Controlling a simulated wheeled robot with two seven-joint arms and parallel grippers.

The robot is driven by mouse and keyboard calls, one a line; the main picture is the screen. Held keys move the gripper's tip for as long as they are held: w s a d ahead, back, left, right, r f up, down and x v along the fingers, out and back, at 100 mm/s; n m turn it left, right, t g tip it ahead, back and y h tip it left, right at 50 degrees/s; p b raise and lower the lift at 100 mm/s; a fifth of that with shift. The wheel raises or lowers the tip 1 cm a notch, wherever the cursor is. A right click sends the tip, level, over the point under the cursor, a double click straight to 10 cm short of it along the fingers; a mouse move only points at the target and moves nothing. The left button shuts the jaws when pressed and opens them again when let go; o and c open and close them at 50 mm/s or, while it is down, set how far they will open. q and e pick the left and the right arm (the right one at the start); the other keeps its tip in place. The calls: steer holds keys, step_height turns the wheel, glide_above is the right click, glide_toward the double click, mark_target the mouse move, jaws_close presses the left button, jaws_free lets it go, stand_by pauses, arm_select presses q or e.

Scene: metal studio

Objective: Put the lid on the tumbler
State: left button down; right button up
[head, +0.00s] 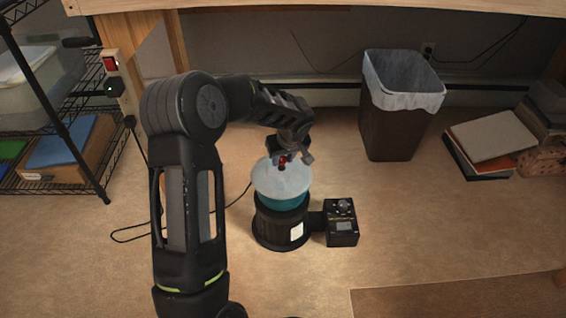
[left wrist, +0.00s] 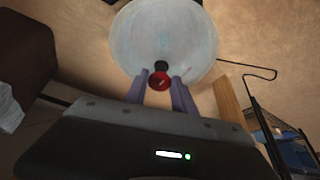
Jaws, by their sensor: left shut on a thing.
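The tumbler (head: 272,228) is a black, ribbed round body with a white label, standing upright on the tan surface, with a teal band (head: 284,204) at its top. The lid (head: 268,184) is a whitish round disc with a red knob. It is over the tumbler's top and hides the opening; I cannot tell whether it touches the rim. My left gripper (head: 287,157) is above the lid, shut on its red knob. In the left wrist view the fingers (left wrist: 162,92) are on either side of the knob (left wrist: 159,80), with the pale lid (left wrist: 165,35) beyond. My right gripper is out of view.
A black control box (head: 342,224) joins the tumbler's right side. A brown bin with a white liner (head: 402,100) stands behind right. Books (head: 490,137) lie at far right, and a wire shelf (head: 85,165) stands at left. A cord (head: 140,236) lies on the surface.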

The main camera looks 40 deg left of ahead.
arm_select(q)
steer(key=shift+f, duration=0.25)
steer(key=shift+f, duration=0.15)
steer(key=c, duration=1)
jaws_free()
steer(key=shift+c, duration=0.2)
steer(key=shift+r, duration=0.35)
steer(key=p+v, duration=0.4)
steer(key=v, duration=0.7)
steer(key=shift+d+r, duration=0.2)
steer(key=shift+r, duration=0.05)
steer(key=shift+s, duration=0.1)
